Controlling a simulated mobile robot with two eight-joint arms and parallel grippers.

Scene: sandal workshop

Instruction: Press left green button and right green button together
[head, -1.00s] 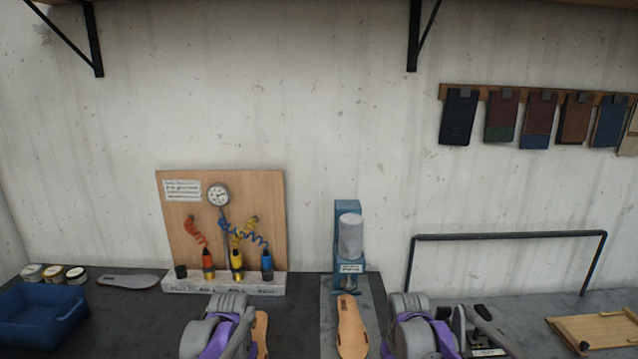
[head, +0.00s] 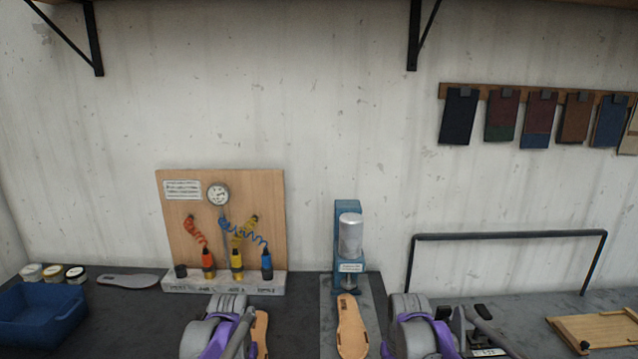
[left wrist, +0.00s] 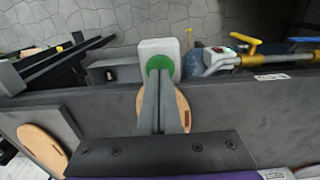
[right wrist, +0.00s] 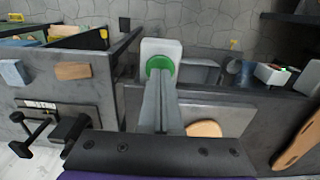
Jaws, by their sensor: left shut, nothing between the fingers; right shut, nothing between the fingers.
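The left green button (left wrist: 160,63) is a round green cap on a white box (left wrist: 146,48) in the left wrist view. My left gripper (left wrist: 159,80) is shut and empty, its fingertips over the lower part of the cap. The right green button (right wrist: 160,63) sits on a similar white box (right wrist: 146,50) in the right wrist view. My right gripper (right wrist: 160,80) is shut and empty, its tips overlapping the lower part of that cap. I cannot tell whether either gripper touches its button. The head view shows neither button nor fingertips, only my arms at the bottom edge.
In the head view, a blue press (head: 346,265) stands at the back with a sandal sole (head: 351,325) before it. A tool board (head: 185,235) and blue bin (head: 40,318) are at left. A black bar frame (head: 500,236) and wooden board (head: 600,330) are at right.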

